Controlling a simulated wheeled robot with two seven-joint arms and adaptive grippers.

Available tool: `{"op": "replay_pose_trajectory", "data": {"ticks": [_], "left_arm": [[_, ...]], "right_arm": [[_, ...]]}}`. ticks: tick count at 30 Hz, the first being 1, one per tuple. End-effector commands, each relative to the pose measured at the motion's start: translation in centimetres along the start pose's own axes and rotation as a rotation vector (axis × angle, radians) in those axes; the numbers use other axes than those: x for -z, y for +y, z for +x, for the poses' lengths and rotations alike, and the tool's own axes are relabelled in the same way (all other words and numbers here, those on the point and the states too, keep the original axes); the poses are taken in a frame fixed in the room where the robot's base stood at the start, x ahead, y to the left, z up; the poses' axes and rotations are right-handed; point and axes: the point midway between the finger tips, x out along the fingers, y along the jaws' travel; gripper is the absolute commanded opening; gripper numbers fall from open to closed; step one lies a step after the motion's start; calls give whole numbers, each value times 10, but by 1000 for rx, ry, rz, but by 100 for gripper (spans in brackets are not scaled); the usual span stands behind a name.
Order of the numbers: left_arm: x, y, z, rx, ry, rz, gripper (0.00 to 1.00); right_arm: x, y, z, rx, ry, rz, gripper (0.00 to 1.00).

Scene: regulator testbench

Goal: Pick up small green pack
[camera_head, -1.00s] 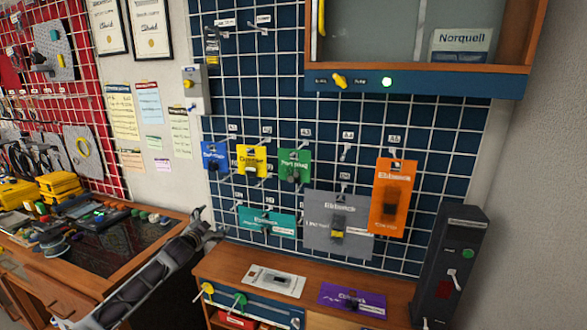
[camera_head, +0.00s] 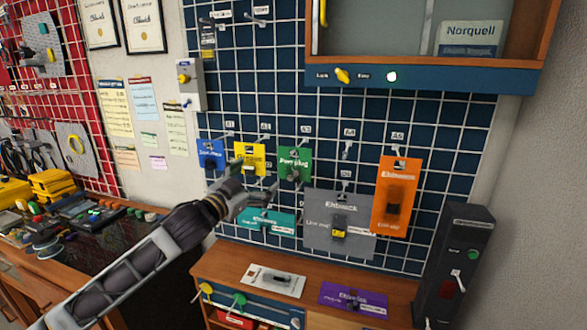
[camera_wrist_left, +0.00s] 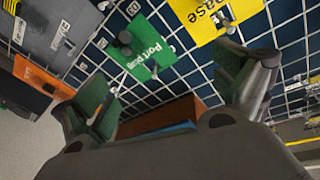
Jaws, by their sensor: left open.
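The small green pack (camera_head: 295,163) hangs on a hook of the blue grid wall, in the upper row right of the yellow pack (camera_head: 250,158). In the left wrist view the green pack (camera_wrist_left: 135,38) hangs ahead of my fingers, turned in the picture. My left gripper (camera_head: 258,183) is open, in front of the wall and just left of and below the green pack. In the left wrist view the open left gripper (camera_wrist_left: 170,92) has its green-padded fingers apart with nothing between them. The gripper partly covers the yellow pack. My right gripper is not in view.
A blue pack (camera_head: 211,157), a teal pack (camera_head: 262,218), a grey pack (camera_head: 325,225) and an orange pack (camera_head: 397,170) hang nearby. Bare hooks project around them. A wooden cabinet (camera_head: 430,76) overhangs the upper right. A white pack (camera_head: 272,280) and a purple pack (camera_head: 352,299) lie on the bench below.

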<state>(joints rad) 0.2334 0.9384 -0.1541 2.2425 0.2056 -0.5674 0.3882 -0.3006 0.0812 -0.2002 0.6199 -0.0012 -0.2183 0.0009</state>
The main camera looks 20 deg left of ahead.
Motion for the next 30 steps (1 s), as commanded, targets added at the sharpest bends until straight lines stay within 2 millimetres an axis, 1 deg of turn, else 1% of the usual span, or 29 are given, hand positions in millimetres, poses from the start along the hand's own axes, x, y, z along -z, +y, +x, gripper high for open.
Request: {"op": "replay_pose_trajectory", "data": {"ticks": [1, 6, 9, 19, 24, 30], "left_arm": [[8, 7, -4, -10, 8, -19, 97], [27, 25, -17, -36, 13, -99, 97], [30, 31, -22, -41, -1, -155, 97], [13, 26, -22, -7, -78, -339, 97], [12, 25, -22, 0, -86, -403, 97], [12, 25, -22, 0, -85, -414, 97]], "right_arm": [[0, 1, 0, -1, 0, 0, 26], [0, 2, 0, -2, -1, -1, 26], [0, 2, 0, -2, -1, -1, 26], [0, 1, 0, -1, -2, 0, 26], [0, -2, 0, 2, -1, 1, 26], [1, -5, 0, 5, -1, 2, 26]]}}
